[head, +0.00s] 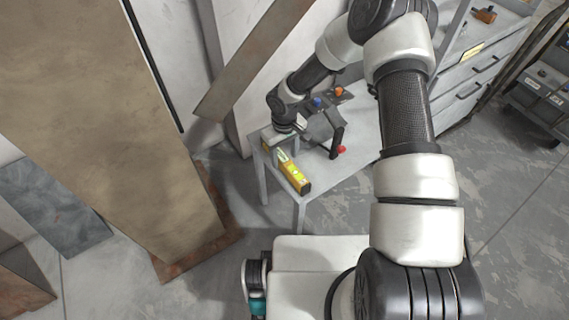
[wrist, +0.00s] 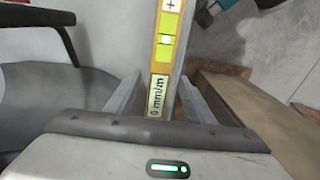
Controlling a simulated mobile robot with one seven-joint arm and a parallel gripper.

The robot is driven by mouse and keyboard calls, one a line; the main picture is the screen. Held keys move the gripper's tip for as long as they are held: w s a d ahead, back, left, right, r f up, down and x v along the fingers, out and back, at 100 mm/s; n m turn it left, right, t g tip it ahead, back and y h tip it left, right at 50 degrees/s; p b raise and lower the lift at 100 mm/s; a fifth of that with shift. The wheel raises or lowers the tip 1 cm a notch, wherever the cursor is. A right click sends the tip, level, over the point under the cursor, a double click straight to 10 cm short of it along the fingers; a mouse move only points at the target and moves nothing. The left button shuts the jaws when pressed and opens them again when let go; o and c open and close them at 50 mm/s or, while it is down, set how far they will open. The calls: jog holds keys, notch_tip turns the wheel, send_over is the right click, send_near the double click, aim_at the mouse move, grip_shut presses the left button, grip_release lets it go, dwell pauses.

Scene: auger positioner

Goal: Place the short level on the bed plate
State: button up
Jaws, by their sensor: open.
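The short level (head: 294,175) is a yellow bar with bright green vials. In the head view it lies along the left front edge of a grey table (head: 348,172). In the wrist view the level (wrist: 166,50) runs lengthwise between the two fingers of my gripper (wrist: 158,85), which are open on either side of it. In the head view my gripper (head: 280,148) is low over the level's far end, and my wrist hides part of that end. Whether the fingers touch the level cannot be told. I cannot tell which surface is the bed plate.
A dark grey device (head: 322,124) with blue and orange knobs and a black handle (head: 337,142) stands right of my gripper. Large brown boards (head: 110,110) lean at the left. A grey drawer cabinet (head: 478,75) stands at the back right. The table's front right is clear.

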aim_at(285, 159)
jog(key=shift+f, duration=1.6)
jog(key=shift+c, duration=0.3)
grip_shut()
jog(key=shift+r, duration=0.1)
